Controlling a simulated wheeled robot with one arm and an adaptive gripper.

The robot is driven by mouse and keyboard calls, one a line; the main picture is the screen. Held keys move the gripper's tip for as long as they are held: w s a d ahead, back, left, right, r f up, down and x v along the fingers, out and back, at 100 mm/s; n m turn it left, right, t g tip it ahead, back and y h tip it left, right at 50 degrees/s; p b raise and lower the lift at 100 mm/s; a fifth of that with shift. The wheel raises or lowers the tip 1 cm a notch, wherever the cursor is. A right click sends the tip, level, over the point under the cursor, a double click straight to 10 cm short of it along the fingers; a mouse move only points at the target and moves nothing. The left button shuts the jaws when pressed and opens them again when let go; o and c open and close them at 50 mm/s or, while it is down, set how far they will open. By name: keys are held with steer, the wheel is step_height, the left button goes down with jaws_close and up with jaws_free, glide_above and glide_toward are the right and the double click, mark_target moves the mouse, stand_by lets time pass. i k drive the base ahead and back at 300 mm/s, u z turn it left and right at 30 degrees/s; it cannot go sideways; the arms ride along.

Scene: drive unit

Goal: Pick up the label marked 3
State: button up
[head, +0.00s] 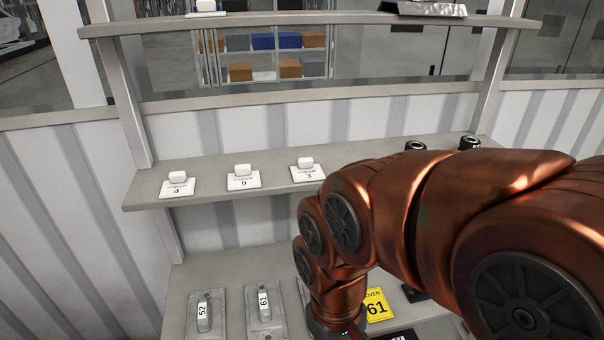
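The label marked 3 (307,173) is a small white card with a white block on it. It lies on the middle shelf (150,188), the rightmost of three such labels. My copper-coloured arm reaches in from the right and bends down just right of and below this label. The wrist end points toward the lower shelf. My gripper's fingers are not visible; they are below the picture edge or hidden by my arm.
Labels marked 4 (177,187) and 9 (243,180) lie left on the same shelf. Dark round items (468,143) stand at its right. The lower shelf holds grey plates marked 52 (203,315) and 61 (264,310) and a yellow 61 label (377,305). An upper shelf (300,21) runs above.

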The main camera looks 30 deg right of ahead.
mark_target(306, 171)
steer(key=u, duration=3.15)
steer(key=k, duration=1.3)
steer(key=z, duration=1.2)
